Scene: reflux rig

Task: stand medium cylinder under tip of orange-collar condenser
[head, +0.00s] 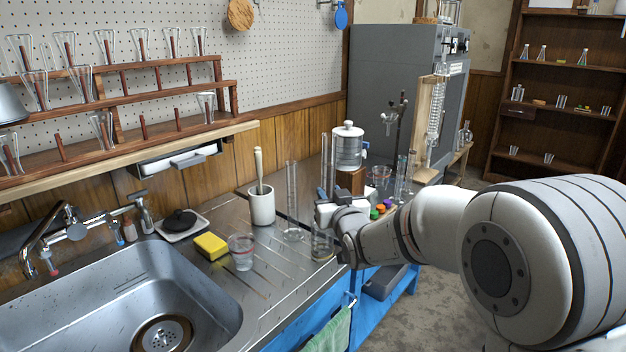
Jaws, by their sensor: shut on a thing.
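My gripper (331,194) is at the counter's right front part, with its jaws shut around a slender clear glass cylinder (328,160) that rises upright above the fingers. The fingers and wrist hide its lower part, so I cannot tell whether its foot touches the counter. Another tall clear cylinder (291,195) stands upright to the left of my gripper. A coiled glass condenser (436,108) hangs against a wooden board at the back right. I cannot make out an orange collar or its tip clearly.
A glass beaker (322,243) stands just below my gripper. A mortar with pestle (262,205), another beaker (242,250) and a yellow sponge (211,246) are to the left. Small coloured pieces (381,208) and more glassware (402,180) are to the right. The sink (110,290) is front left.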

